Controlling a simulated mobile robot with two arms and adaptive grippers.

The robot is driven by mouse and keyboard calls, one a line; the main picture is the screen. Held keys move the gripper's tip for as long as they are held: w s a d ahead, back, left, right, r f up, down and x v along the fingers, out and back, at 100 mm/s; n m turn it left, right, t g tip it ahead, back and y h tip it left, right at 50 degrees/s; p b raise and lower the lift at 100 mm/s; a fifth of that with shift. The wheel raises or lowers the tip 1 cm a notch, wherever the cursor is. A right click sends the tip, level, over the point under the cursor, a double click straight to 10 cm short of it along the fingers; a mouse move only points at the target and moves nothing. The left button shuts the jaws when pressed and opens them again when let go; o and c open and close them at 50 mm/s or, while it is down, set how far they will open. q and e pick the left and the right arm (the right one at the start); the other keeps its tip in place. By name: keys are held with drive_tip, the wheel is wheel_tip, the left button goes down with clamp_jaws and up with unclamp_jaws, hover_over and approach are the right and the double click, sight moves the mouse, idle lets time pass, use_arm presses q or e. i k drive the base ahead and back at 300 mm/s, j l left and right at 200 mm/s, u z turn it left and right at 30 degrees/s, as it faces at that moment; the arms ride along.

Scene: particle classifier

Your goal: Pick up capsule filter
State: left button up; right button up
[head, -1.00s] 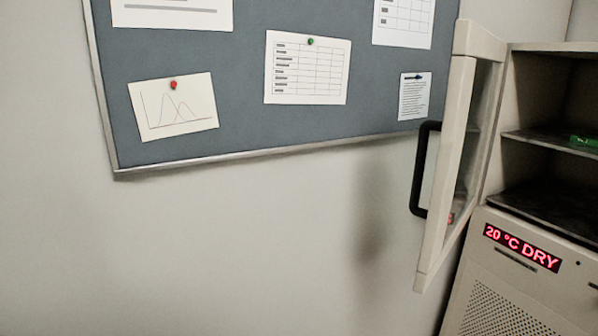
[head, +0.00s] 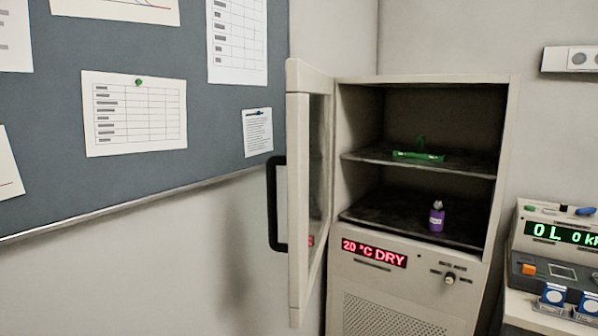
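No gripper of mine is in the head view. Nothing in view is plainly a capsule filter. A small purple bottle-like object (head: 437,217) with a grey top stands upright on the lower shelf of the open cabinet. A flat green item (head: 418,156) with a raised loop lies on the upper shelf. Two small blue-and-white round items (head: 554,294) sit at the front of the instrument at the right edge; I cannot tell what they are.
The cabinet (head: 509,130) has its glazed door (head: 299,190) swung open to the left, with a black handle (head: 276,204). Its display reads 20 °C DRY. A bench instrument (head: 555,235) with a green display stands at the right. A pinboard (head: 60,190) hangs on the left wall.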

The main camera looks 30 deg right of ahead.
sight(436, 218)
drive_tip(key=i+j+z, duration=0.25)
drive_tip(key=i+j, duration=0.15)
drive_tip(key=i+j+z, duration=0.25)
drive_tip(key=i+j, duration=0.2)
drive_tip(key=i, duration=0.15)
drive_tip(key=z, duration=1.15)
drive_tip(key=i+l+u, duration=0.2)
drive_tip(key=l, duration=0.2)
drive_tip(key=i+l+u, duration=0.2)
drive_tip(key=l, duration=0.2)
drive_tip(key=l+u, duration=0.15)
drive_tip(key=l, duration=0.25)
